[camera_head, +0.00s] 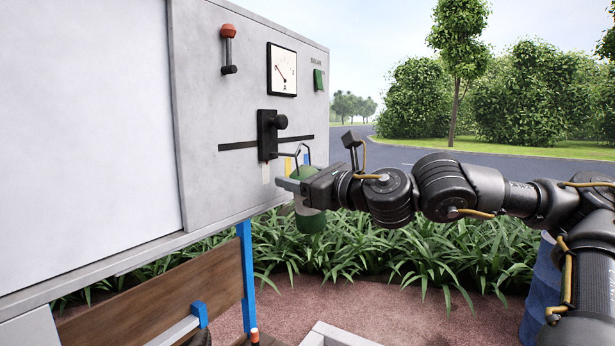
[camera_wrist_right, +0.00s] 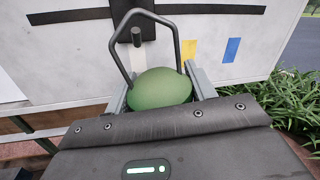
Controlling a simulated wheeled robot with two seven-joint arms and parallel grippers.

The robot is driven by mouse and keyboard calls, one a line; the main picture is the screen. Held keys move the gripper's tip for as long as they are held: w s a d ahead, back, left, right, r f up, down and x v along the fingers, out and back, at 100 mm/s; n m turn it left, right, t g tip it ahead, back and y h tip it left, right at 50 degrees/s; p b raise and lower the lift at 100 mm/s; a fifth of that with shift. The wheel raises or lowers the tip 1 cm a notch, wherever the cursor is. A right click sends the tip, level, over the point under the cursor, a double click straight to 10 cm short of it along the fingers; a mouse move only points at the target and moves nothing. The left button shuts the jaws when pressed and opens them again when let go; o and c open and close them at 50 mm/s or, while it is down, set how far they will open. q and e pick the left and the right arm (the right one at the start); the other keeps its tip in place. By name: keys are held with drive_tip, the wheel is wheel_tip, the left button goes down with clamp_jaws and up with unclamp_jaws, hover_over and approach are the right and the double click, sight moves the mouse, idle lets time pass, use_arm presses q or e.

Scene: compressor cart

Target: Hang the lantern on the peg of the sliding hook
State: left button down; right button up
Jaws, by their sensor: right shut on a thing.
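The lantern (camera_head: 310,222) has a green body and cap and a thin dark wire handle. My right gripper (camera_head: 297,186) is shut on it and holds it upright in front of the panel. The sliding hook (camera_head: 267,132) is a black block with a knob on a horizontal slot, and its thin peg (camera_head: 284,155) sticks out low. In the right wrist view the green cap (camera_wrist_right: 160,89) sits between the fingers, and the peg end (camera_wrist_right: 136,37) appears inside the handle's outline. I cannot tell whether the handle is around the peg or in front of it. My left gripper is out of view.
The grey panel (camera_head: 205,90) carries a red-topped lever (camera_head: 228,48), a gauge (camera_head: 283,70) and a green switch (camera_head: 318,80). White, yellow (camera_wrist_right: 188,49) and blue (camera_wrist_right: 231,50) marks lie below the slot. Plants (camera_head: 400,250) grow behind and below the lantern.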

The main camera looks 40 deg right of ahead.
drive_tip(key=shift+w+a+f, duration=0.1)
drive_tip(key=shift+w+a, duration=0.1)
drive_tip(key=shift+w, duration=0.6)
drive_tip(key=shift+w+a+f+b, duration=0.25)
drive_tip(key=shift+w+f+b, duration=0.4)
drive_tip(key=shift+b, duration=1)
drive_tip(key=shift+s, duration=0.1)
drive_tip(key=o, duration=1.7)
drive_tip(key=shift+f, duration=0.15)
